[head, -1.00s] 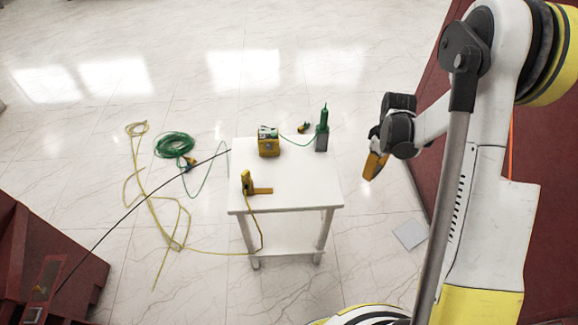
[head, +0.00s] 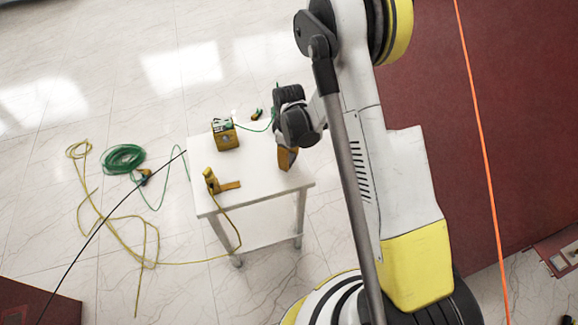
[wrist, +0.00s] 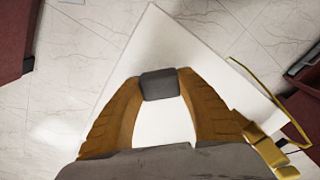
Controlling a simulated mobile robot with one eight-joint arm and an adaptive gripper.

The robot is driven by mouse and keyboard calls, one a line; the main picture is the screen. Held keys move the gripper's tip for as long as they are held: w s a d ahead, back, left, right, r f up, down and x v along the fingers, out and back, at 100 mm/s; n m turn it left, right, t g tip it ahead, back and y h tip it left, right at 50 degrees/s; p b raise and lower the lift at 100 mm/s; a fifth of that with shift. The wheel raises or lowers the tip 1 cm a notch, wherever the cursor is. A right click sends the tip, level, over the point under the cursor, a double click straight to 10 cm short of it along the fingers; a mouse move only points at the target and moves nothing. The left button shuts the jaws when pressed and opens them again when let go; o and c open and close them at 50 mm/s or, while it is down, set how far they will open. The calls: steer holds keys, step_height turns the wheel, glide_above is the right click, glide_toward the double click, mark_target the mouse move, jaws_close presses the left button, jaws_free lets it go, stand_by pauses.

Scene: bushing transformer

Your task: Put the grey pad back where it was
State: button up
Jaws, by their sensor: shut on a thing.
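My gripper (wrist: 160,98) is shut on the grey pad (wrist: 160,85), a small dark grey block held between its two orange-brown fingertips in the wrist view. In the head view my gripper (head: 287,158) overlaps the right part of the white table (head: 262,190), and the pad cannot be made out there. In the wrist view the bare white tabletop (wrist: 165,125) lies below the pad, with a gap that I cannot judge.
A yellow tool (head: 217,182) with a cable stands near the table's front left. A yellow-green box (head: 225,134) stands at the back. A green coil (head: 123,159) and cables lie on the floor.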

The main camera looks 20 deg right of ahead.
steer(key=shift+f+b, duration=0.6)
steer(key=shift+f, duration=1.1)
steer(key=shift+f, duration=0.1)
steer(key=shift+f, duration=0.15)
steer(key=o, duration=1.3)
